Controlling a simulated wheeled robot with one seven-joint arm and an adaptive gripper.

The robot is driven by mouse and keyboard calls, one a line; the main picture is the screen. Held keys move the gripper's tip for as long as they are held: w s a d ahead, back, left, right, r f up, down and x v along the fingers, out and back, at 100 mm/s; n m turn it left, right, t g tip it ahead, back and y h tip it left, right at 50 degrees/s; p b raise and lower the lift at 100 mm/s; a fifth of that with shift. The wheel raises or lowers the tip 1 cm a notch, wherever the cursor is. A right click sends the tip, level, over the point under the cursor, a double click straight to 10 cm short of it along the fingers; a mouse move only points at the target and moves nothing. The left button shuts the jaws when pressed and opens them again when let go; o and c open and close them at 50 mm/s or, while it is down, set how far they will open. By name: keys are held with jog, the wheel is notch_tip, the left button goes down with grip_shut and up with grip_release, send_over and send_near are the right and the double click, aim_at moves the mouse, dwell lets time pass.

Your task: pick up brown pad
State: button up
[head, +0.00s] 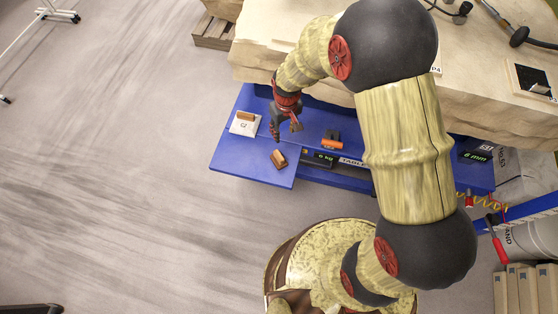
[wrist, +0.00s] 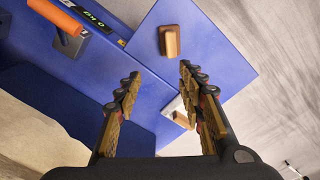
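The brown pad (head: 278,160), a small dark-brown block with a lighter brown raised piece on top, lies on the blue table (head: 228,160) near its front edge. In the wrist view the brown pad (wrist: 170,41) is fully visible, beyond my fingertips and slightly right of the space between them. My gripper (head: 286,128) is above the table, behind the pad in the head view. In the wrist view my gripper (wrist: 159,76) has its two fingers spread, with nothing between them. It is apart from the pad.
A white, bag-like item (head: 243,127) with a brown block on top lies left of my gripper; my right finger partly hides it in the wrist view. An orange-handled tool (head: 332,141) and a dark display unit (head: 318,160) are to the right.

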jog(key=b, duration=0.1)
send_near(279, 155)
jog(key=shift+n+g, duration=0.3)
jog(key=f, duration=0.5)
jog(key=shift+w+f, duration=0.25)
jog(key=shift+w, duration=0.15)
jog(key=shift+s+a+f+b, duration=0.1)
jog(key=shift+f+b, duration=0.55)
jog(key=shift+f, duration=0.7)
jog(key=shift+a+f+b, duration=0.1)
jog(key=shift+f+b, duration=0.55)
jog(key=shift+f, duration=0.75)
jog(key=shift+r, duration=0.1)
jog(key=shift+c, duration=1.3)
jog(key=c, duration=0.7)
grip_shut()
